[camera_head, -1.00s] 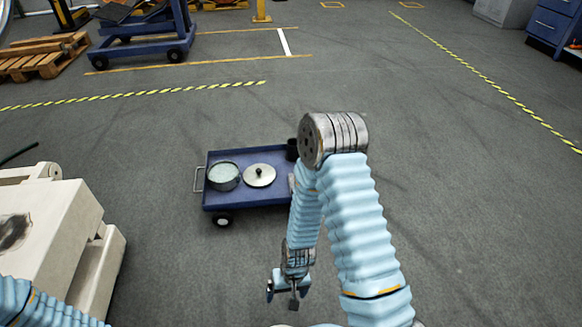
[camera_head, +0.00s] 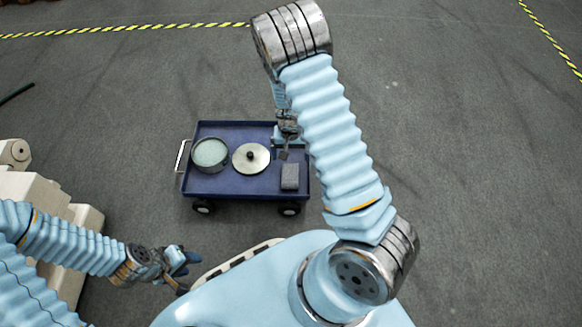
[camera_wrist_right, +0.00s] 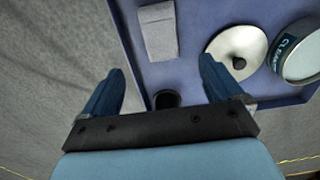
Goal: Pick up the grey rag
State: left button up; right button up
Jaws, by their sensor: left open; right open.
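The grey rag (camera_head: 290,176) lies folded on the right part of the blue cart (camera_head: 235,187), near its front corner. In the right wrist view the rag (camera_wrist_right: 158,30) sits beyond my fingertips, on the cart top. My right gripper (camera_head: 284,152) is over the cart just behind the rag, open and empty. In the right wrist view its two blue fingers (camera_wrist_right: 161,65) are spread wide, and the rag is apart from them. My left gripper (camera_head: 184,268) is at the lower left, away from the cart, and is open.
A pot with pale contents (camera_head: 210,153) and a round lid with a dark knob (camera_head: 251,157) are left of the rag. A black cup (camera_wrist_right: 167,98) stands at the cart's edge between my right fingers.

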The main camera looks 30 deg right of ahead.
aim_at(290, 173)
notch_tip(290, 173, down, 7)
jog(key=shift+f+b, duration=0.1)
jog(key=shift+b, duration=0.75)
jog(key=f+b, duration=0.1)
jog(key=f, duration=0.1)
jog(key=f+b, duration=0.1)
jog(key=f, duration=0.2)
jog(key=shift+s+a, duration=0.15)
jog(key=shift+a, duration=0.05)
jog(key=c, duration=1)
jog(key=shift+c, duration=0.2)
jog(key=shift+r, duration=0.15)
